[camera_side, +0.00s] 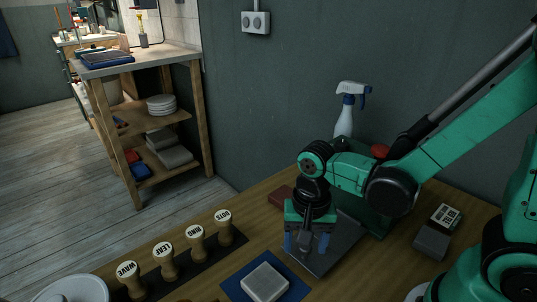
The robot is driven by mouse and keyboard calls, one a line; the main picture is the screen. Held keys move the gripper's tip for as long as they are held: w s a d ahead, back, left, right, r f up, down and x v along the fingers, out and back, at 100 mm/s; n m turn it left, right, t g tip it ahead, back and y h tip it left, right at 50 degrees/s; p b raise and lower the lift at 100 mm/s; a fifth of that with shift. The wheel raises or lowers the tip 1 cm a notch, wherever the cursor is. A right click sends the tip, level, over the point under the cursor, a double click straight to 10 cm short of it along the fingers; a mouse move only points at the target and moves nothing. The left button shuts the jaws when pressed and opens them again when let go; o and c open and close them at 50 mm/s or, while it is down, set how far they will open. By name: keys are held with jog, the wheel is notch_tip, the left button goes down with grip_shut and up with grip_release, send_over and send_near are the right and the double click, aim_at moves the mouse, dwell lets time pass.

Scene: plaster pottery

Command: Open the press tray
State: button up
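My gripper (306,244) points down over the wooden table, with its two blue fingertips spread apart. A thin dark piece shows between the fingers; I cannot tell whether it is a tray handle or part of my gripper. A flat dark grey plate (343,243), which looks like the press tray, lies under and to the right of my gripper. It reaches back to a green press body (374,217), partly hidden behind my arm. A red knob (380,151) shows above the press. Whether the fingers touch the tray cannot be seen.
A grey block (264,282) lies on a blue mat (235,284) in front. Several labelled wooden stamps (164,257) stand on a dark strip at left, near a white round dish (75,290). A reddish block (281,197), a spray bottle (345,115) and a grey box (432,242) are nearby.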

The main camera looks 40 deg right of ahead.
jog(key=shift+r, duration=0.1)
jog(key=shift+r, duration=2.7)
jog(key=w+d+r+n+t, duration=0.2)
jog(key=d+r+n+t, duration=0.2)
jog(key=n+t, duration=0.3)
jog(key=shift+d+r+n, duration=0.3)
jog(key=shift+r+n, duration=0.15)
jog(key=shift+n, duration=0.55)
